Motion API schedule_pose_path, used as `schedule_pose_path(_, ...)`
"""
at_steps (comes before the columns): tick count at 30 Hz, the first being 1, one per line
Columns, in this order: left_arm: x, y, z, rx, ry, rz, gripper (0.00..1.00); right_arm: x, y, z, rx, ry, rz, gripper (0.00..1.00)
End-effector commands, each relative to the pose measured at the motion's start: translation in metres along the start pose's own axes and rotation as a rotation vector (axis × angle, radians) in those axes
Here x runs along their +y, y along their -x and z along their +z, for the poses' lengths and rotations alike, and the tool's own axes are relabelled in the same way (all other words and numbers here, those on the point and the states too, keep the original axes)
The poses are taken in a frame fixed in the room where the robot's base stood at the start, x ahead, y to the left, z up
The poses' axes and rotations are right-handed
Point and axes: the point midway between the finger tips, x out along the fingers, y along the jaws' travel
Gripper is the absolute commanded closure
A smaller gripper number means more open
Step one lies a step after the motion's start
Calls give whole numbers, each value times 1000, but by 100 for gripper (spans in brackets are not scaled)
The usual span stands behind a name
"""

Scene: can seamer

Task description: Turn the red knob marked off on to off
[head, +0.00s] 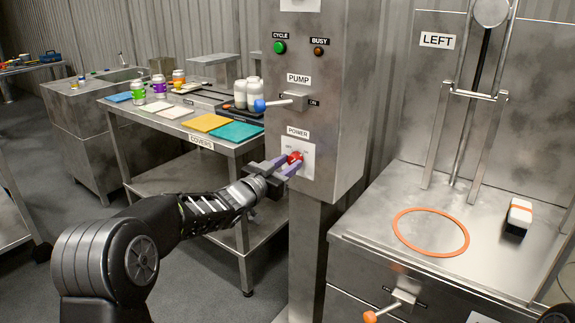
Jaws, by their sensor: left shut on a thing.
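The red knob (295,158) sits on a pale plate under the POWER label (297,132), on the front of the grey metal control cabinet (338,120). My left gripper (288,164) reaches in from the lower left and is shut on the red knob, with its purple-tipped fingers on either side. The fingers partly hide the knob, and its marks are too small to read.
Above the knob are a blue-tipped PUMP lever (280,103), a green CYCLE button (280,47) and a BUSY lamp (319,52). A table with covers and cans (190,118) stands at left. A steel bench with an orange ring (431,232) stands at right.

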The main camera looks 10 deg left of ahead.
Motion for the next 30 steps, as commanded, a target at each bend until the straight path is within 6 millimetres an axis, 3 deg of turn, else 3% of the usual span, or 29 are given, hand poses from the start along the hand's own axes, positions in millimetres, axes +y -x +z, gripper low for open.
schedule_pose_path(14, -1, 0, -2, -5, 83, -1, 100, -5, 12, 0, 0, 1, 0, 64)
schedule_pose_path(30, -3, 1, -4, -21, 509, 0, 100, -22, 58, 0, 0, 5, 0, 64)
